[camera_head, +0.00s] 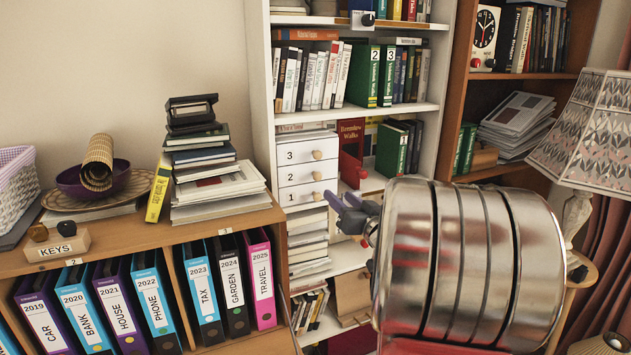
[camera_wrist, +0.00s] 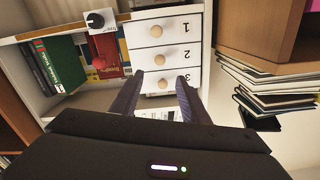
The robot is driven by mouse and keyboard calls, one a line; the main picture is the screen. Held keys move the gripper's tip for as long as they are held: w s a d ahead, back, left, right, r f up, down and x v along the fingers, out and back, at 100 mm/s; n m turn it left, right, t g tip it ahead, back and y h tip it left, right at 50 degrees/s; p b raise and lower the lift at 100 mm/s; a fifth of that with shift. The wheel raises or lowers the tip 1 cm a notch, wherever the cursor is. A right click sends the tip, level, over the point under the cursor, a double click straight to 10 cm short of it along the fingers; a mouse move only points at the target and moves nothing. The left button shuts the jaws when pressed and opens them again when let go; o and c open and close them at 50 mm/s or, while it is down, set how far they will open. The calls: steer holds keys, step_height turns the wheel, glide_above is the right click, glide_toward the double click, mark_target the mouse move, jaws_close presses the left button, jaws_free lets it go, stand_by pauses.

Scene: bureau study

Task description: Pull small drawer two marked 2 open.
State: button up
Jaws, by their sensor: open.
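A white unit of small drawers stands on the shelf, numbered 3, 2, 1 from top to bottom. Drawer two (camera_head: 298,175) is the middle one, with a round wooden knob (camera_head: 317,175), and looks shut. The wrist view is upside down, with drawer two (camera_wrist: 172,61) and its knob (camera_wrist: 158,60) just beyond my fingertips. My gripper (camera_head: 345,209) is open and empty, in front of the unit's lower right. In the wrist view my gripper (camera_wrist: 159,77) has drawer three's knob (camera_wrist: 163,84) showing between its fingers. In the head view the gripper partly hides drawer one.
A red object (camera_head: 351,152) and green binders (camera_head: 392,150) stand right of the drawers. Piled books (camera_head: 215,190) lie on the cabinet at left. Papers and books (camera_head: 307,240) are stacked below the unit. My arm hides much of the lower right.

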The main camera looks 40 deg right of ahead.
mark_target(319, 178)
steer(key=x, duration=1.4)
steer(key=shift+s, duration=0.1)
steer(key=shift+c, duration=0.2)
steer(key=shift+f, duration=0.1)
jaws_close()
